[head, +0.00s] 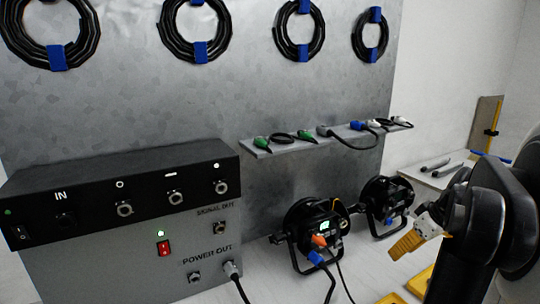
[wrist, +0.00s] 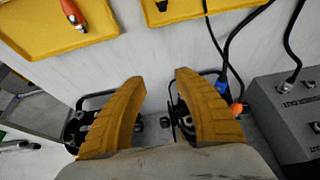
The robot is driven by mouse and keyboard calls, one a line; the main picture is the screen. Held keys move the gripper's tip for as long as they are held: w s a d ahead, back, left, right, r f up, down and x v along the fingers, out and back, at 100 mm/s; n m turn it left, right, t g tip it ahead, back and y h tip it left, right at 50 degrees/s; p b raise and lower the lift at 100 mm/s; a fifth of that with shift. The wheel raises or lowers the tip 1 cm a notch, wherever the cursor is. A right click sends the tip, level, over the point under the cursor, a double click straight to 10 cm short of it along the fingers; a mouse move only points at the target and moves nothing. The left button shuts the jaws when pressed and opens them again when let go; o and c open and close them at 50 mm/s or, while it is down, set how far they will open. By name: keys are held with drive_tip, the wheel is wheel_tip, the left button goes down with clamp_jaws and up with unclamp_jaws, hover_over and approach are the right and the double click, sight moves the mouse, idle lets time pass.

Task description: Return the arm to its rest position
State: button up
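My arm (head: 487,225) is at the right of the head view, bent, with my gripper (head: 408,243) reaching left over the bench, near the par cans. In the wrist view my gripper (wrist: 159,77) shows two ribbed yellow fingers spread apart, with nothing between their tips. Two black par cans stand on the bench: the nearer one (head: 315,232) has a lit green display and an orange and a blue plug, and the farther one (head: 387,203) is nearer the gripper. In the wrist view both par cans are partly hidden behind the fingers.
A grey power box (head: 130,265) with a black panel (head: 120,195) stands at left. A shelf (head: 285,147) holds several cable plugs. Coiled cables (head: 300,30) hang on the metal wall. Yellow trays (wrist: 60,45) lie on the bench, one holding a red-orange connector (wrist: 72,12). Cables cross the bench.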

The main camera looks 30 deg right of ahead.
drive_tip(key=w+a+r, duration=0.1)
drive_tip(key=w+a, duration=0.2)
drive_tip(key=a, duration=0.7)
drive_tip(key=w+a+r, duration=0.1)
drive_tip(key=w+a, duration=0.2)
drive_tip(key=a, duration=0.7)
drive_tip(key=s+a+f+t, duration=0.1)
drive_tip(key=s+a, duration=0.1)
drive_tip(key=a, duration=0.8)
drive_tip(key=s+a+t, duration=0.1)
drive_tip(key=s+a, duration=0.1)
drive_tip(key=a, duration=0.8)
drive_tip(key=shift+s+a+f, duration=0.15)
drive_tip(key=shift+s+f, duration=0.25)
